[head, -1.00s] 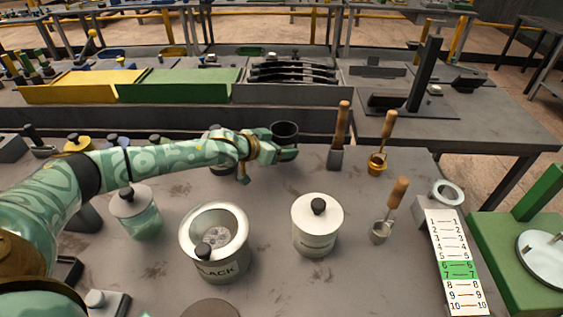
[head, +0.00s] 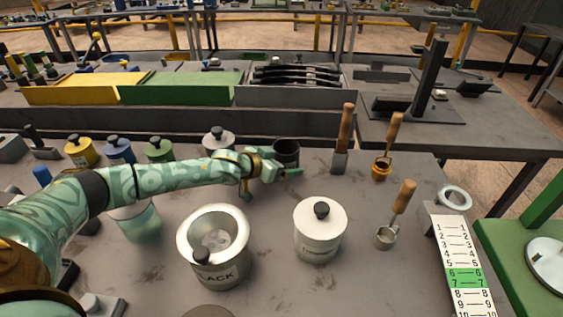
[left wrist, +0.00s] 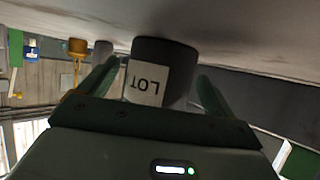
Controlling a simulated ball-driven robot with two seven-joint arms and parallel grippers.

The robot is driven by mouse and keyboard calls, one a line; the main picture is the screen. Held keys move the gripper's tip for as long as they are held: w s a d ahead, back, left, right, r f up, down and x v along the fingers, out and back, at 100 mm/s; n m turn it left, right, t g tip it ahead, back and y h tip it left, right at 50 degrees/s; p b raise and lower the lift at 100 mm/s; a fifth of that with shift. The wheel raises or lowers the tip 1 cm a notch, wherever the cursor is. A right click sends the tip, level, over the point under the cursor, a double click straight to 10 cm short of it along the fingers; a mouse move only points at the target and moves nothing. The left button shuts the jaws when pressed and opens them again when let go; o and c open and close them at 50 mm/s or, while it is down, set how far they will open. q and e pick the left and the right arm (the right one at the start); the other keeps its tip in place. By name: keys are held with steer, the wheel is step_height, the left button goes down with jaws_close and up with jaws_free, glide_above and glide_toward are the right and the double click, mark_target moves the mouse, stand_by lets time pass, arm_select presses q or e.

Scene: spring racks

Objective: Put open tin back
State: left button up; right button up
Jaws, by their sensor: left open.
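A dark open tin (head: 286,152) stands at the back of the bench, left of the wooden-handled scoop. In the left wrist view the same tin (left wrist: 178,58) shows a white label reading LOT, upside down. My left gripper (head: 282,176) is open around it, with the fingers (left wrist: 155,88) on either side and gaps showing between them and the tin. The tin appears to rest on the bench. A larger open metal tin marked BLACK (head: 226,272) stands nearer, with a dark knob at its front rim. My right gripper is out of view.
A white lidded tin (head: 318,242) stands in front of my gripper. Yellow, blue and green lidded tins (head: 118,150) line the back left.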

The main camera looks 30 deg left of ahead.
arm_select(q)
steer(key=shift+r, duration=0.15)
steer(key=shift+s+a+r, duration=0.15)
steer(key=shift+s+r, duration=0.05)
steer(key=shift+s, duration=0.1)
steer(key=p+v, duration=0.4)
steer(key=v, duration=0.7)
steer(key=shift+s+r, duration=0.1)
